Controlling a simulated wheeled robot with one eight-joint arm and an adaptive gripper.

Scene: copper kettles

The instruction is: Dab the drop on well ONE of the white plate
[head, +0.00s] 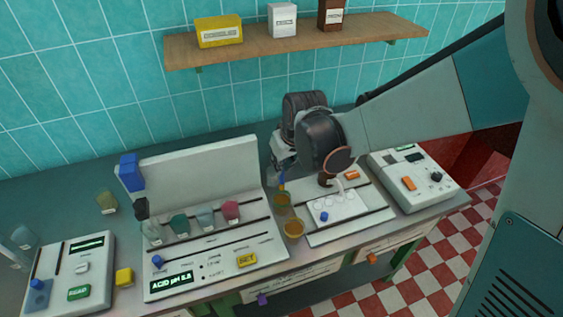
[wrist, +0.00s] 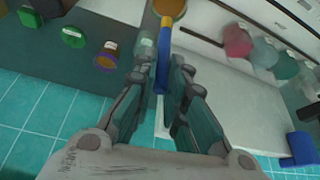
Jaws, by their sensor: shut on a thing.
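My gripper (head: 283,172) is shut on a thin blue rod (head: 282,184) and points down at the left edge of the right-hand bench unit. In the wrist view the rod (wrist: 163,65) stands between the fingers (wrist: 162,80), blue near them and yellow towards its far end. That end is over or in an amber vessel (wrist: 172,6); I cannot tell which. In the head view the amber vessel (head: 282,201) is just below the rod. The white plate (head: 345,208) with round wells lies to the right of my gripper. Its well markings and any drop are too small to make out.
A second amber vessel (head: 293,229) stands in front. The pH unit (head: 215,262) with a row of coloured beakers and an upright back panel (head: 190,165) is to the left. Another instrument (head: 412,180) stands right of the plate. A wooden shelf (head: 365,30) hangs behind.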

